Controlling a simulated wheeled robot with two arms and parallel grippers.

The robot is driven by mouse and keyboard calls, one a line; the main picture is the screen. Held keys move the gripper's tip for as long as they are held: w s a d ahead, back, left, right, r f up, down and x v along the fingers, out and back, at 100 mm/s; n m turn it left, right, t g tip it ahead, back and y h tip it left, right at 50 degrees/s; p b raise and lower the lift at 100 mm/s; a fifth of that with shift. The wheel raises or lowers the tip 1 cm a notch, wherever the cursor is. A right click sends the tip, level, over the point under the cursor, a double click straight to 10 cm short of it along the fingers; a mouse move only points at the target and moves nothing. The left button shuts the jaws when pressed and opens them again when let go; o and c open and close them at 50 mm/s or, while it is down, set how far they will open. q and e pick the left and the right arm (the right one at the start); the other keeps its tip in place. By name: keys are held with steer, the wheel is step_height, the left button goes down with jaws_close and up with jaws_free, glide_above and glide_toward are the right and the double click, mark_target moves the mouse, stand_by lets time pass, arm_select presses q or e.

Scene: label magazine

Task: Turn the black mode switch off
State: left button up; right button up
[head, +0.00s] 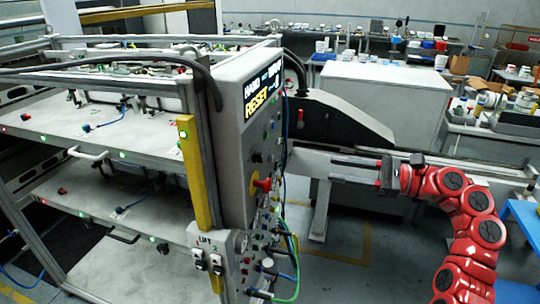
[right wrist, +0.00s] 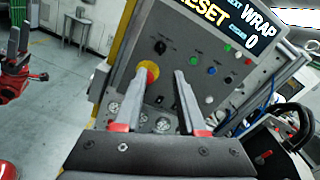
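The black mode switch (right wrist: 160,47) is a small dark knob on the grey control panel, above the yellow-ringed red stop button in the right wrist view. In the head view it shows small and edge-on (head: 257,157). Which way it points is too small to tell. My right gripper (right wrist: 166,72) is open and empty, its two fingers pointing at the panel below the switch. In the head view the right gripper (head: 333,169) is right of the panel, apart from it. A red arm at the left of the right wrist view ends in a dark gripper (right wrist: 16,40), seemingly my left one.
The stop button (head: 262,185) juts from the panel close below the switch. A lit display (head: 263,93) reads RESET and WRAP. Coloured buttons, gauges and cables (head: 290,245) crowd the panel. A black sloped housing (head: 335,120) stands behind my right gripper.

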mark_target(261, 155)
steer(key=p+x, duration=0.4)
steer(key=x, duration=1.1)
steer(key=shift+w+a, duration=0.1)
steer(key=shift+a, duration=0.2)
steer(key=shift+w+a, duration=0.3)
steer(key=shift+a, duration=0.35)
jaws_close()
